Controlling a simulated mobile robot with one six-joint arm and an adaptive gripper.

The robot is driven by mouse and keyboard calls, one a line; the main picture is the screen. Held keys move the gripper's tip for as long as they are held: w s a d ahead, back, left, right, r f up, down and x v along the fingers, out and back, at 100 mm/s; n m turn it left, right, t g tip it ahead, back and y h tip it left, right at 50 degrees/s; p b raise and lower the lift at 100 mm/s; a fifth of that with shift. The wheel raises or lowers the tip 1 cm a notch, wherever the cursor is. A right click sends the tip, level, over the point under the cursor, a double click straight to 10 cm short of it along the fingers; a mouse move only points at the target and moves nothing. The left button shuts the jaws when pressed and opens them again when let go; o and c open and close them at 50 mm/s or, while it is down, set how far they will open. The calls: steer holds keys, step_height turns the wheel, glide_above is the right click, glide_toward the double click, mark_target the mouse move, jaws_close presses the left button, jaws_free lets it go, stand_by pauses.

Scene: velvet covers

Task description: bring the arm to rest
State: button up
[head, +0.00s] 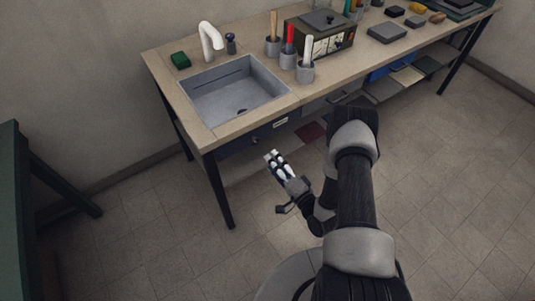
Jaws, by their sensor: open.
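My gripper (273,156) is in the middle of the head view, in front of the workbench and below the level of its top. Its fingers point up and left, toward the bench. It is open, and I see nothing between the fingers. My arm (354,190) rises from the bottom of the view and bends at the elbow, with the forearm folded down to the gripper. The gripper looks apart from the bench (186,92), though the exact gap is hard to judge.
The bench holds a sink (235,92), a green sponge (180,60), several grey cups with handled tools (305,73) and a dark boxy device (320,38). A dark green table (12,200) stands at the left. The tiled floor (140,250) between is clear.

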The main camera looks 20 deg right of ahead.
steer(key=shift+s+d, duration=0.15)
steer(key=shift+s, duration=0.45)
steer(key=w+d+r+n+g, duration=0.1)
steer(key=w+r+n+g, duration=0.2)
steer(key=w+r+n, duration=0.3)
steer(key=w+d+r+n+g+h, duration=0.1)
steer(key=d+r+n+g+h, duration=0.15)
steer(key=r, duration=0.55)
steer(key=d+r+n+g+h, duration=0.1)
steer(key=r+h, duration=0.2)
steer(key=r, duration=0.6)
steer(key=s+a+r+g+h, duration=0.2)
steer(key=s+r+g, duration=0.1)
steer(key=s+r, duration=0.7)
steer(key=s+a+r+n+g+y, duration=0.1)
steer(key=s+a, duration=0.2)
steer(key=s, duration=0.8)
steer(key=s+a+r+n+g+y, duration=0.1)
steer(key=s+a+n+g, duration=0.1)
steer(key=s, duration=0.9)
steer(key=shift+a+r, duration=0.15)
steer(key=shift+a, duration=0.6)
